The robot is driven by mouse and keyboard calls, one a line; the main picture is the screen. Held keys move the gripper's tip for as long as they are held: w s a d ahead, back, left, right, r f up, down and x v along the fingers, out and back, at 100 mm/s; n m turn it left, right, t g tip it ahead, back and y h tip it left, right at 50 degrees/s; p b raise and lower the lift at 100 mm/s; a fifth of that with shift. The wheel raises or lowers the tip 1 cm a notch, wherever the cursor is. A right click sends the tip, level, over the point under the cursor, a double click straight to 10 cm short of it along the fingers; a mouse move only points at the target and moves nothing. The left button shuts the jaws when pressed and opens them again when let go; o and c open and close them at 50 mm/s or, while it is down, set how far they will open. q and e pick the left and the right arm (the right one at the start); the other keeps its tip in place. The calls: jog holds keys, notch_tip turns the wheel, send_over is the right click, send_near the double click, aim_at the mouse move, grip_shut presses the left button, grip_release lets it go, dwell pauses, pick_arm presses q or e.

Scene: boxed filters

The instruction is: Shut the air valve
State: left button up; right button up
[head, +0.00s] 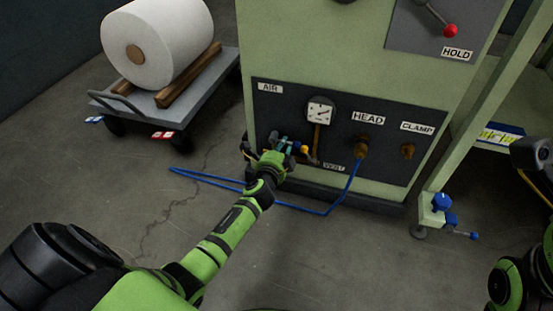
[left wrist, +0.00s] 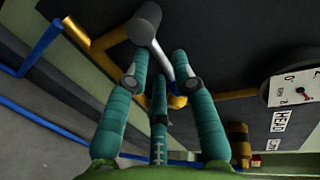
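The dark panel (head: 390,118) on the green machine has an AIR label (head: 269,88) at its upper left. Below it is the air valve with brass pipework (left wrist: 108,38) and a grey metal lever (left wrist: 150,32). My left gripper (head: 282,147) is at the panel by this valve. In the left wrist view its teal fingers (left wrist: 160,70) stand apart around the lever's lower part, with gaps between them. Contact with the lever cannot be told. In the head view the gripper hides much of the valve. My right gripper's fingers do not show.
A gauge (head: 320,112) sits right of the valve. A blue hose (head: 318,213) loops over the floor to the HEAD fitting (head: 362,148). A CLAMP fitting (head: 408,150) is further right. A cart (head: 215,85) with a white roll (head: 165,45) stands at the left.

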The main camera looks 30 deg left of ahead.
pick_arm(q)
jog(key=v, duration=1)
jog(key=shift+s, duration=0.4)
jog(key=shift+d+r, duration=0.1)
jog(key=shift+d, duration=0.05)
